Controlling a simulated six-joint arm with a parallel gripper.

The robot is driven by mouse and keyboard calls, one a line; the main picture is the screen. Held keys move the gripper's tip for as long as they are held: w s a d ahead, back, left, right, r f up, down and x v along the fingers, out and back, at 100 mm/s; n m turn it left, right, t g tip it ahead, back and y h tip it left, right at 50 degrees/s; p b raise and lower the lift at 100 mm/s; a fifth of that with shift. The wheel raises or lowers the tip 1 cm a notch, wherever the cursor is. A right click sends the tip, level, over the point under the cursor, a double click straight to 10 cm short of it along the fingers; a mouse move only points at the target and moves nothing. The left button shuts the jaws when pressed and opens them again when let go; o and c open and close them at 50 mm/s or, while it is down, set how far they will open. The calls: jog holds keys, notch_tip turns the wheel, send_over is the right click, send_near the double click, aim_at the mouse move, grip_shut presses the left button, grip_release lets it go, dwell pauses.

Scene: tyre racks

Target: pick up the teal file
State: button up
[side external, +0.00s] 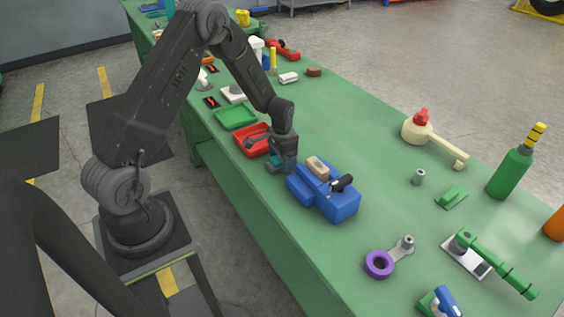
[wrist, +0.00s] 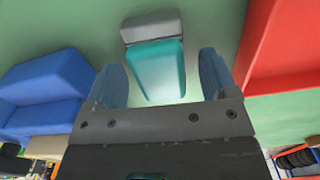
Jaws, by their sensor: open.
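The teal file (wrist: 158,70) is a teal block with a grey end piece (wrist: 152,26), seen in the wrist view on the green table between the fingers of my gripper (wrist: 163,78). The fingers are open, one on each side of it, with a visible gap on both sides. In the side view my gripper (side external: 282,160) is low over the table, between the red tray and the blue box. It hides most of the file there.
The red tray (wrist: 282,55) is close on the right in the wrist view, and the blue box (wrist: 45,90) is close on the left. In the side view the blue box (side external: 338,205) holds a tan block and a black item. A green tray (side external: 236,117) stands behind the red tray (side external: 243,143).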

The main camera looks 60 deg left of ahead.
jog(key=shift+c, duration=0.3)
jog(key=c, duration=1)
jog(key=shift+o, duration=0.2)
notch_tip(320, 180, up, 4)
jog(key=shift+r, duration=0.1)
jog(key=s+a+r, duration=0.6)
jog(key=s+a, duration=0.2)
jog(key=shift+s+r, duration=0.35)
